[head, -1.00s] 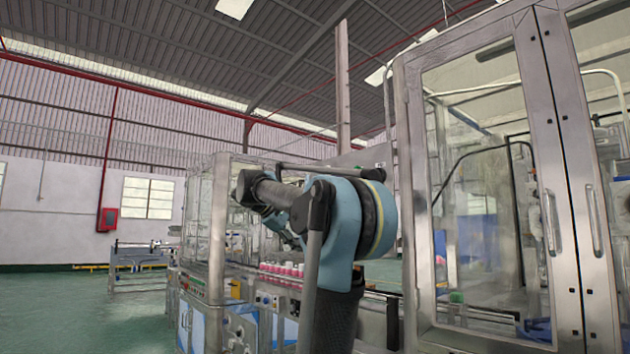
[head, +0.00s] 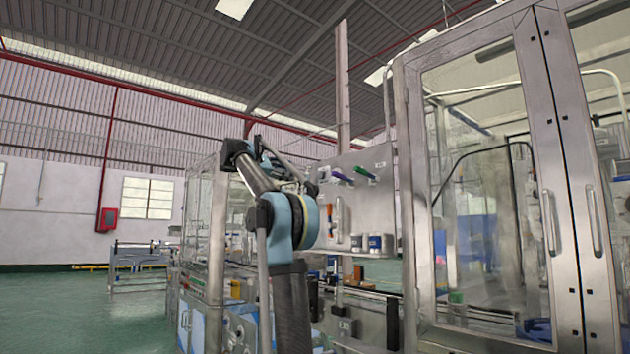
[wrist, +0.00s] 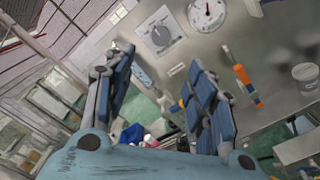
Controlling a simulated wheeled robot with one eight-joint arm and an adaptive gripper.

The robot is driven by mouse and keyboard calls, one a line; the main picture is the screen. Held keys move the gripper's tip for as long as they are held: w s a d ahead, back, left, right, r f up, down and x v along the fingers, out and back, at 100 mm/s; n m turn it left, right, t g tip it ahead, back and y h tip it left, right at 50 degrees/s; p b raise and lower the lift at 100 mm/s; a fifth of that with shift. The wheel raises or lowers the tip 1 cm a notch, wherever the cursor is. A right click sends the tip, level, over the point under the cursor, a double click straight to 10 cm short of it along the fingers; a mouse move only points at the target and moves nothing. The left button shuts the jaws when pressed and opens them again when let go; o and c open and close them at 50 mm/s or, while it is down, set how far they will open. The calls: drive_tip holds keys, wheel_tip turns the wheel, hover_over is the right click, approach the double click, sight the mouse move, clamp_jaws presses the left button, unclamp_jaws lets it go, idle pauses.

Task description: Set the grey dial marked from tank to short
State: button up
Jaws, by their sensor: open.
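A grey dial (wrist: 161,36) sits on a square plate on a grey metal panel (wrist: 225,52), at the top of the wrist view. Its markings are too small to read, so I cannot tell its setting. My gripper (wrist: 158,60) is open and empty, its two blue-padded fingers spread apart. In the picture the dial lies just beyond the fingertips, between and above them, with no contact visible. The dial cannot be made out in the head view, where my arm stands in front of the panel's left part.
A round white gauge (wrist: 207,13) is right of the dial. An orange-handled tool (wrist: 245,83) hangs on the panel, and a white jar (wrist: 304,72) stands farther right. Blue-labelled jars (head: 375,243) show in the head view. A glazed cabinet (head: 480,170) stands to the right.

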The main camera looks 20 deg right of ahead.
sight(319, 176)
drive_tip(key=x, duration=1.6)
drive_tip(key=shift+s+f, duration=0.1)
drive_tip(key=c, duration=1.1)
